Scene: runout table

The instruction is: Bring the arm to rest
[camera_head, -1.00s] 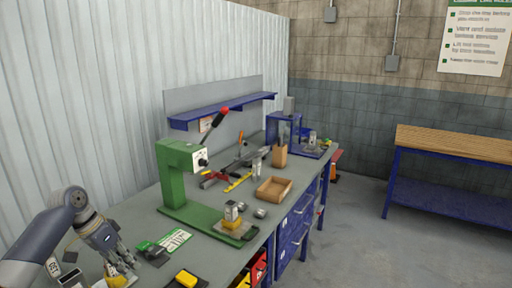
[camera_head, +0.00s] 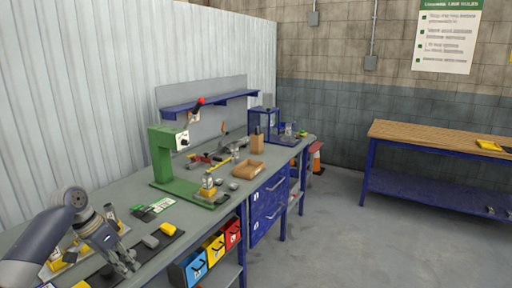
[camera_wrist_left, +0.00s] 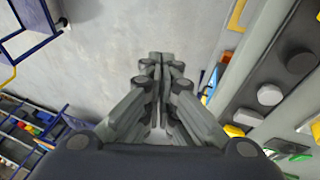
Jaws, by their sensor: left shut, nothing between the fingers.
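My left gripper (camera_head: 132,268) comes in from the lower left in the head view, at the front edge of the grey workbench (camera_head: 128,190). In the left wrist view its fingers (camera_wrist_left: 161,58) are together, with nothing between them, and grey floor shows beyond the tips. The bench edge and small parts lie to the right of the fingers there. My right gripper does not show in either view.
Near the gripper lie a black strip with grey and yellow parts (camera_head: 151,242). A wood-topped bench (camera_head: 420,140) stands right; the floor between is clear.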

